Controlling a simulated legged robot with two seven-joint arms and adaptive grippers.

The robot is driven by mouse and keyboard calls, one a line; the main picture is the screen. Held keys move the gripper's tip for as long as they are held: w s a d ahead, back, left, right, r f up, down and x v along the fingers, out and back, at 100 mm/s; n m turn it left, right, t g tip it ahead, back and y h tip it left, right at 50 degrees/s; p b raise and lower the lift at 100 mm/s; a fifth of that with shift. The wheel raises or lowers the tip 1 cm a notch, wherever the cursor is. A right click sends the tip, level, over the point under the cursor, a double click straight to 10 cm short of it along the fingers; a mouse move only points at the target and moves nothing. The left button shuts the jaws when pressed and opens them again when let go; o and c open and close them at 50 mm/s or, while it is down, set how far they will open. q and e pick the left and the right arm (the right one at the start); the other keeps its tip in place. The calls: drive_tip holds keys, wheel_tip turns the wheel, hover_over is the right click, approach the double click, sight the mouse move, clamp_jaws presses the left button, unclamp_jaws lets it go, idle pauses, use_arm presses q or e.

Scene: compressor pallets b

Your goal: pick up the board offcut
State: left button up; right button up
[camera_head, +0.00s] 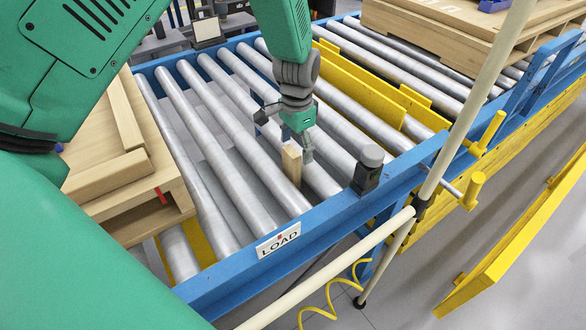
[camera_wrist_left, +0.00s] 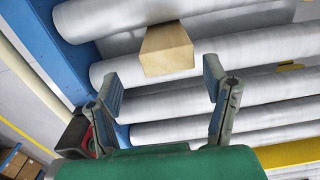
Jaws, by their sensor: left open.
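The board offcut (camera_head: 291,164) is a small light-wood block standing on the rollers near the blue front rail. It also shows in the left wrist view (camera_wrist_left: 167,49), just past the fingertips and roughly midway between them. My left gripper (camera_head: 285,136) is open, with its fingers spread above and beside the offcut. In the left wrist view both fingers (camera_wrist_left: 162,80) are apart with nothing held between them. My right gripper is not in view.
The roller conveyor has a blue rail (camera_head: 335,208) with a LOAD sign (camera_head: 278,241). A dark capped post (camera_head: 370,168) stands on the rail right of the offcut. A wooden pallet (camera_head: 128,185) is at left, another (camera_head: 450,30) at upper right. A pale pole (camera_head: 480,100) crosses the right.

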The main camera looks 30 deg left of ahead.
sight(292, 161)
use_arm(q)
drive_tip(key=f, duration=0.2)
drive_tip(key=a+f, duration=0.1)
drive_tip(key=f, duration=0.2)
drive_tip(key=shift+s+a+f+p, duration=0.1)
drive_tip(key=shift+a+f+p, duration=0.1)
drive_tip(key=shift+f+p, duration=0.15)
drive_tip(key=shift+d+r, duration=0.1)
drive_tip(key=shift+d, duration=0.1)
drive_tip(key=c, duration=1.3)
